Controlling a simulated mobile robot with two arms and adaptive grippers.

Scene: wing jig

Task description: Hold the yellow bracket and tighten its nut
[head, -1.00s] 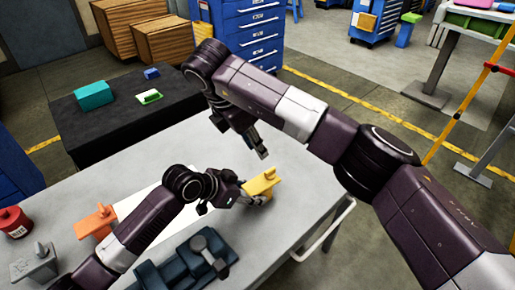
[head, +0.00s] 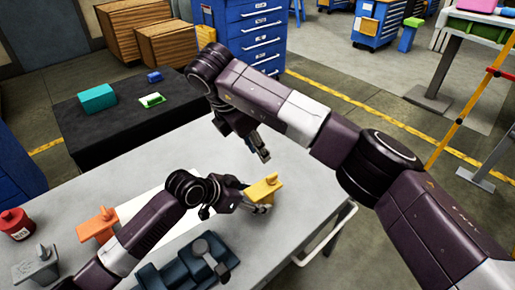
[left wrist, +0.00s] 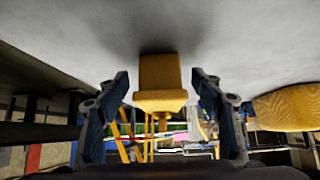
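The yellow bracket (head: 263,189) stands on the grey table near its right edge, with a small knob-like part on top. My left gripper (head: 256,208) is low at the table beside it. In the left wrist view, the bracket (left wrist: 158,80) sits between the two open fingers (left wrist: 162,112), with a narrow gap showing on each side. My right gripper (head: 263,155) hangs above the table, behind the bracket and apart from it. Its fingers are small and look close together; whether they are open is unclear. A separate nut cannot be made out.
An orange bracket (head: 97,226), a grey bracket (head: 37,267) and a red can (head: 15,224) stand at the left. A dark blue tray (head: 152,277) with a grey tool (head: 210,255) lies in front. A black table (head: 130,122) with small items stands behind.

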